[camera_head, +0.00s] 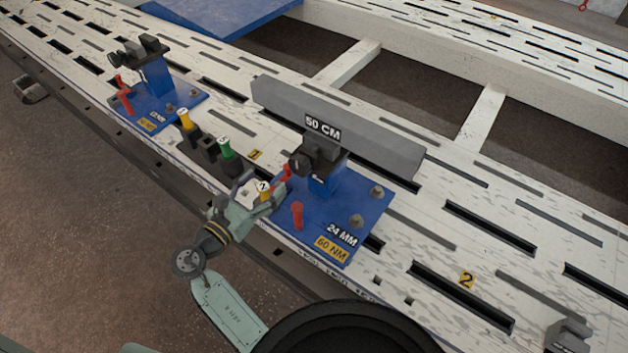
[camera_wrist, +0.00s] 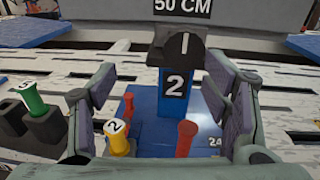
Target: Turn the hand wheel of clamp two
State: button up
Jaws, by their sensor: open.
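Clamp two (camera_head: 325,181) stands on a blue base plate, with a "2" on its blue post (camera_wrist: 174,105). Its dark hand wheel (camera_head: 299,164), with a white line on its face, sits at the post's top. The wheel also shows in the wrist view (camera_wrist: 184,48), above centre. The clamp is at a long grey beam (camera_head: 395,152) marked "50 CM". My gripper (camera_head: 257,195) is open, in front of and below the wheel and apart from it. In the wrist view its two fingers (camera_wrist: 163,92) frame the post with nothing held between the pads.
A yellow-topped tool marked 2 (camera_wrist: 118,138) stands close by my left finger. Red handles (camera_head: 297,215) rise from the base plate. Yellow (camera_head: 185,118) and green (camera_head: 224,147) tools stand in black holders to the left. Another blue clamp (camera_head: 157,75) is further left.

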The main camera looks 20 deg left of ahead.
aim_at(297, 169)
jog(key=shift+n+h, duration=0.4)
jog(key=shift+h, duration=0.3)
jog(key=w+d, duration=0.2)
jog(key=w, duration=0.1)
jog(key=w+d+p, duration=0.1)
jog(key=w+d, duration=0.1)
jog(key=w, duration=0.1)
jog(key=w+d+f, duration=0.1)
jog(key=w+d, duration=0.1)
jog(key=shift+w+d, duration=0.1)
jog(key=shift+w, duration=0.3)
jog(key=c, duration=1.2)
jog(key=shift+o, duration=0.2)
jog(key=shift+m, duration=0.8)
